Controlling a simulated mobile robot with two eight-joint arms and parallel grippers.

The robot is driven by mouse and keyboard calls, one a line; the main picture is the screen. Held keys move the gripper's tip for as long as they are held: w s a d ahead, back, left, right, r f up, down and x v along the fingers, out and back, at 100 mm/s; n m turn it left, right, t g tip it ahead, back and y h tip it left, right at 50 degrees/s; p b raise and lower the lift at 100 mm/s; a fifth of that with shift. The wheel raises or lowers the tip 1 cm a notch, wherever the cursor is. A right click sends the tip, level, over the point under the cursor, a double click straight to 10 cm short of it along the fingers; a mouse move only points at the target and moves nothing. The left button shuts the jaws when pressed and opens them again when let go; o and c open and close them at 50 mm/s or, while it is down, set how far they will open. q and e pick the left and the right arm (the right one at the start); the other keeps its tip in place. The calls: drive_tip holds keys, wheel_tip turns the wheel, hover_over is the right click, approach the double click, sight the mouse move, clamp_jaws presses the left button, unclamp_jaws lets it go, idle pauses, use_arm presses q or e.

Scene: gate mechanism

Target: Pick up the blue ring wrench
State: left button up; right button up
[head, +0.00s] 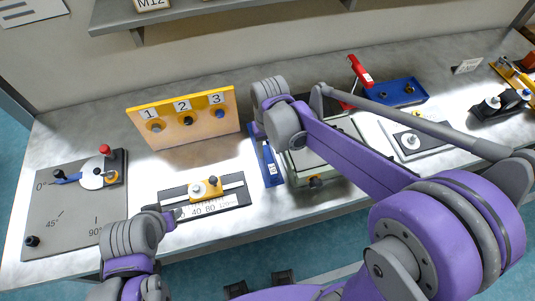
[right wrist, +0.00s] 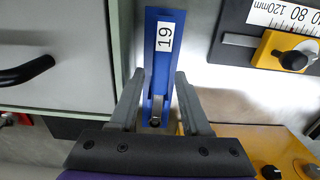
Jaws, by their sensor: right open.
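A long blue piece with a white "19" label (right wrist: 165,62) lies between the fingers of my right gripper (right wrist: 160,75) in the right wrist view. A narrow grey metal part with a small round end (right wrist: 156,110) shows on its near part. Which of this is the ring wrench I cannot tell for sure. The right gripper is open, with one finger on each side of the blue piece and no visible grip. In the head view the blue piece (head: 267,162) lies on the bench; my right gripper's fingers are hidden. My left gripper (head: 168,212) is near the slide scale, its jaws unclear.
A grey-green box with a black handle (right wrist: 28,72) stands close beside the blue piece. The slide scale (head: 238,197) lies on its other side, and the numbered orange board (head: 185,140) stands behind. An angle plate (head: 60,215) is at far left; a blue tray (head: 400,92) is at back right.

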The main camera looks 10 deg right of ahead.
sight(269, 157)
drive_tip(key=f, duration=0.4)
drive_tip(key=shift+s+f, duration=0.2)
drive_tip(key=shift+f, duration=0.15)
clamp_jaws()
idle(1.1)
